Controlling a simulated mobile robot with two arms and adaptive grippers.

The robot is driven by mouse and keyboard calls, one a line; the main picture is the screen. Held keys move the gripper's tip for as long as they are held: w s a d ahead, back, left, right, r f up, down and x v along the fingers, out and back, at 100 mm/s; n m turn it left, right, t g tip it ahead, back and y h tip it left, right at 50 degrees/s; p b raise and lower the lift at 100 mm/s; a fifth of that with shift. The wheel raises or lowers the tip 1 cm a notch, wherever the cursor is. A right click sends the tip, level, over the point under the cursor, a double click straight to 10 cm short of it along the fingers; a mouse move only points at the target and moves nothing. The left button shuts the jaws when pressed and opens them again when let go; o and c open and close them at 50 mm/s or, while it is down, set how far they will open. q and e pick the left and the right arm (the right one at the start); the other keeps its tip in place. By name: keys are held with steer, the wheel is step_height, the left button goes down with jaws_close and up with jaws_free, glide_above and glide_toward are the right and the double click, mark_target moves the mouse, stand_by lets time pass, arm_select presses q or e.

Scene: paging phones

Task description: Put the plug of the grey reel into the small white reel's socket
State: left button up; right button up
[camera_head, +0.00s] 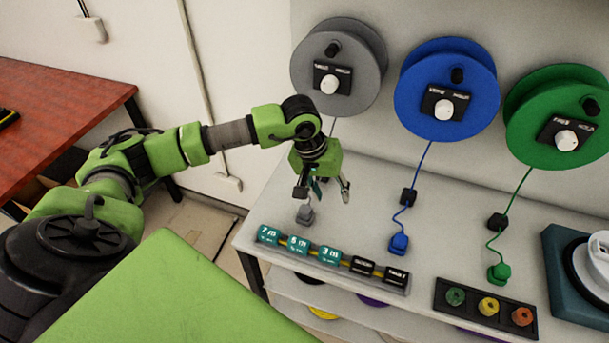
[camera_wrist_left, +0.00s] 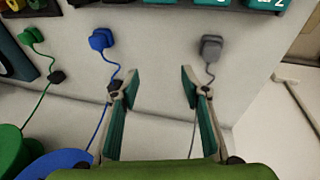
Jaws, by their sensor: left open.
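The grey reel (camera_head: 340,65) is mounted at the back of the white bench, and its cord runs down behind my left gripper. Its grey plug (camera_head: 305,214) lies on the bench just below my left gripper (camera_head: 322,192). In the left wrist view the grey plug (camera_wrist_left: 210,46) lies ahead of my open left gripper (camera_wrist_left: 153,80), nearer the right finger and apart from it. The gripper is empty. The small white reel (camera_head: 598,252) is cut off at the right edge, on a dark teal base (camera_head: 563,275). I cannot make out its socket. My right gripper does not show.
A blue reel (camera_head: 445,90) and green reel (camera_head: 560,115) stand to the right, their blue plug (camera_head: 398,244) and green plug (camera_head: 499,273) on the bench. A row of labelled blocks (camera_head: 330,256) and a tray of coloured knobs (camera_head: 487,306) line the front edge.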

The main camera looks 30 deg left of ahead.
arm_select(q)
steer(key=a+y, duration=0.3)
steer(key=a, duration=0.5)
steer(key=m+b, duration=0.1)
steer(key=b, duration=0.3)
glide_above(305, 210)
step_height(305, 210, down, 7)
steer(key=shift+s+f, duration=0.1)
steer(key=shift+f, duration=0.1)
steer(key=b+x, duration=0.3)
steer(key=s+b+x, duration=0.1)
steer(key=b+x, duration=0.1)
steer(key=b, duration=0.1)
steer(key=shift+d+f, duration=0.1)
steer(key=shift+f, duration=0.4)
steer(key=c, duration=0.9)
steer(key=shift+c, duration=0.2)
